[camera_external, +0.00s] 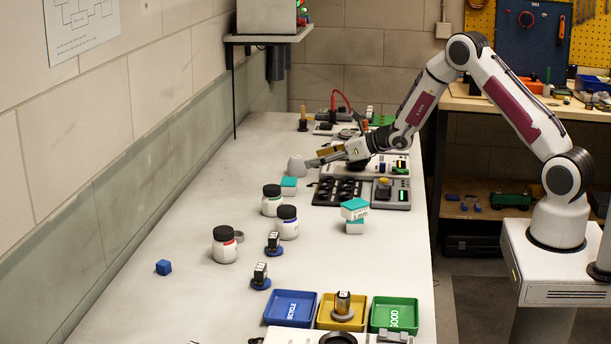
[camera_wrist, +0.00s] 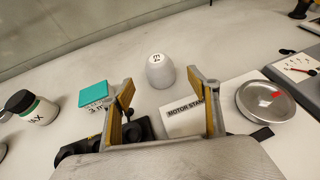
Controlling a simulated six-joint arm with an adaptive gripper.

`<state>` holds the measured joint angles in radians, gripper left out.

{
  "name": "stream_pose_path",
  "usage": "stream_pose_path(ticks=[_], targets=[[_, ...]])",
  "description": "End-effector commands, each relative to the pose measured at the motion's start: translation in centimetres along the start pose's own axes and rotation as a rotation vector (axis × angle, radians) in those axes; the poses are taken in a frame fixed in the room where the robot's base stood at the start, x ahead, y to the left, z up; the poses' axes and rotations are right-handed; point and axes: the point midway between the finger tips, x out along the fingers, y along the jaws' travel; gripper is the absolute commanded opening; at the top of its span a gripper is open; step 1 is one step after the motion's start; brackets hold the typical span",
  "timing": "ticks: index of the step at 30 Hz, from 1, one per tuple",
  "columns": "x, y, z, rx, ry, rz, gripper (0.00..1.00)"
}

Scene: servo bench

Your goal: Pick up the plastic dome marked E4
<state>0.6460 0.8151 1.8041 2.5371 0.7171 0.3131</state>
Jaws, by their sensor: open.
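A pale grey plastic dome (camera_external: 297,165) stands on the bench just left of my gripper (camera_external: 318,160). In the wrist view the dome (camera_wrist: 160,73) stands upright beyond the fingertips, roughly centred between them. The mark on its top appears to read E4, but it is small and turned. My gripper (camera_wrist: 168,90) is open with its two tan-padded fingers spread and nothing between them. The dome looks apart from both fingers.
A teal-topped box (camera_wrist: 93,94) stands left of the dome, with a black-lidded jar (camera_wrist: 30,106) farther left. Bench beyond the dome is clear.

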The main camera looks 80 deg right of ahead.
Motion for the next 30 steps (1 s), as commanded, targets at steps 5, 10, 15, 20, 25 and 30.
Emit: stream_pose_path(ticks=[5,10,15,20,25,30], targets=[[0.0,0.0,0.0,0.001,0.000,-0.001,0.60],[0.1,0.0,0.0,0.000,-0.001,0.000,0.60],[0.8,0.0,0.0,-0.001,-0.001,0.001,0.60],[1.9,0.0,0.0,-0.001,0.000,0.001,0.60],[2.5,0.0,0.0,-0.002,0.000,0.000,0.60],[2.6,0.0,0.0,-0.001,0.000,0.000,0.60]])
